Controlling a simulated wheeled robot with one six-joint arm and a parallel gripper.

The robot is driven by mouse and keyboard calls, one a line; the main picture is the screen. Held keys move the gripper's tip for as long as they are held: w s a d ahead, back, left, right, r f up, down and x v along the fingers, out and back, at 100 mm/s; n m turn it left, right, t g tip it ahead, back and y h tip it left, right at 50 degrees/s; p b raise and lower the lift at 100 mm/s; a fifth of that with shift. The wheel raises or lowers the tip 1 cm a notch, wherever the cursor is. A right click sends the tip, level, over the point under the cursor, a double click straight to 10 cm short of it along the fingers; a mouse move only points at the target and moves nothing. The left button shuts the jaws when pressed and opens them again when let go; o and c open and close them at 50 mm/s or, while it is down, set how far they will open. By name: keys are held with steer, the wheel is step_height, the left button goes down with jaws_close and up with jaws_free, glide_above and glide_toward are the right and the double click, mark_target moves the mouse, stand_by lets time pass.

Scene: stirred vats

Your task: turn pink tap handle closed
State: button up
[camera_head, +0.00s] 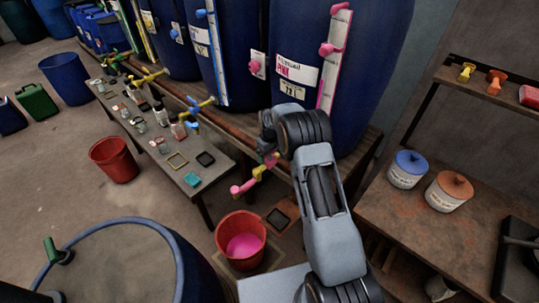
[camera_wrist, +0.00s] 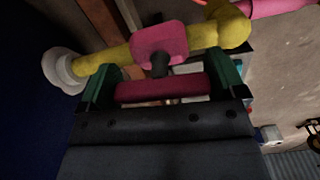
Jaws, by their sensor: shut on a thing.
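The pink tap handle (camera_wrist: 163,89) is a short bar on a dark stem, in the middle of the wrist view. The stem joins a pink valve block (camera_wrist: 158,40) on a yellow pipe (camera_wrist: 205,36). My gripper (camera_wrist: 162,80) is shut on the handle, one green finger at each end. The bar runs roughly along the pipe, at a slight angle to it in the picture. In the head view, my gripper hides most of the tap; the pink spout (camera_head: 241,187) shows to its lower left, above a red bucket (camera_head: 231,262) with pink liquid.
The blue vat (camera_head: 355,100) with a pink label stands behind my arm. A low table (camera_head: 201,179) with small items is at left. A side table (camera_head: 390,216) with two lidded pots is at right. A large blue drum (camera_head: 182,250) stands in front.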

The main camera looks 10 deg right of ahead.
steer(key=m+b, duration=0.1)
steer(key=m, duration=0.3)
steer(key=shift+b, duration=0.4)
steer(key=m+b, duration=0.1)
steer(key=m, duration=0.7)
steer(key=shift+b, duration=0.4)
steer(key=shift+m, duration=2.3)
steer(key=o, duration=0.6)
steer(key=shift+o, duration=0.2)
step_height(320, 180, up, 14)
